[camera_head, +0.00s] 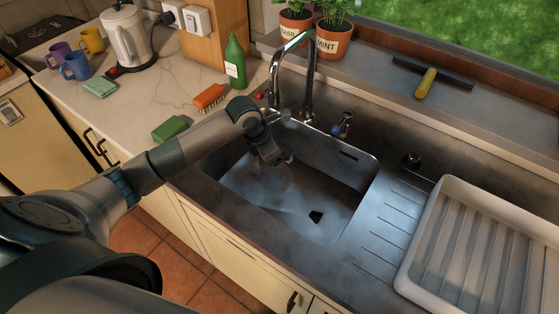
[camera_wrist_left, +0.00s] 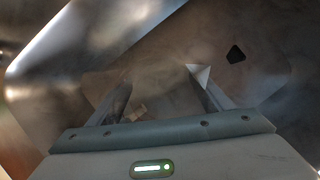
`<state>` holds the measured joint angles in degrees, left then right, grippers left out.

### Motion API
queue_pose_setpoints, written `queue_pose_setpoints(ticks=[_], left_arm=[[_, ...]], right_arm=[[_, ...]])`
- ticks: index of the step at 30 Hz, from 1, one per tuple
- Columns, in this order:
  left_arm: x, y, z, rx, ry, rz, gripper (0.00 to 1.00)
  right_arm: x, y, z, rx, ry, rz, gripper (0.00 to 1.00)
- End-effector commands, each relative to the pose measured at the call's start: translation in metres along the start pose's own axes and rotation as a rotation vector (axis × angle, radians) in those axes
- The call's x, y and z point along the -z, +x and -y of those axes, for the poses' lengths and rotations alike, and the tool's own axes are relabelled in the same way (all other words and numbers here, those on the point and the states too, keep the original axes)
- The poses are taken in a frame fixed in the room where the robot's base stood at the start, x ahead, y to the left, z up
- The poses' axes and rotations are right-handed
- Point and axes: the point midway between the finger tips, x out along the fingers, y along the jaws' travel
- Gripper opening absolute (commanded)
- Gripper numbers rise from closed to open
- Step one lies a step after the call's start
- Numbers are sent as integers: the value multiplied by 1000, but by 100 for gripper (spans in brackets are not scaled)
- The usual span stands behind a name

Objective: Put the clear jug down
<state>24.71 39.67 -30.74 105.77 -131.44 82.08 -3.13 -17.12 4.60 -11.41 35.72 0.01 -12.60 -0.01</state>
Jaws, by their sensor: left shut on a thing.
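My left gripper (camera_head: 281,160) reaches in from the left and points down over the sink (camera_head: 369,172). It is shut on the clear jug (camera_head: 283,183), which shows only as a faint see-through shape below the fingers, inside the basin area. In the left wrist view the two fingers (camera_wrist_left: 163,95) stand apart with the faint jug (camera_wrist_left: 160,85) between them. I cannot tell whether its base touches the sink floor. My right gripper is not in view.
A tap (camera_head: 309,80) stands behind the basin. A white drying rack (camera_head: 415,245) lies on the right drainboard. A green bottle (camera_head: 235,65), a brush (camera_head: 209,96) and a green sponge (camera_head: 170,129) are on the left counter.

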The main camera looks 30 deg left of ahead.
Motion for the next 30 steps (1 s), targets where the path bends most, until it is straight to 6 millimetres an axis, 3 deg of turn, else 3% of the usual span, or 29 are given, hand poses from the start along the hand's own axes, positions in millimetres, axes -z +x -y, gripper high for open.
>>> queue_pose_setpoints(ticks=[1, 3, 17, 23, 28, 29, 30], left_arm=[[0, 1, 0, 0, 0, 0, 81], [0, 0, 0, 0, 0, 0, 92], [0, -3, 0, -1, 1, 1, 92], [0, -24, -1, -3, 2, 2, 92], [0, -53, -1, -4, 4, 2, 92], [8, -52, -1, -3, 1, -2, 92], [14, -54, -1, -2, 0, -3, 92]], right_arm=[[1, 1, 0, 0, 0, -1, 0], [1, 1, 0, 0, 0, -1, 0], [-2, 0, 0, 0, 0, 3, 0], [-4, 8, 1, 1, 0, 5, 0], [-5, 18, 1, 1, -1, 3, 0], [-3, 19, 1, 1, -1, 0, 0], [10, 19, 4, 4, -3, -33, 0]])
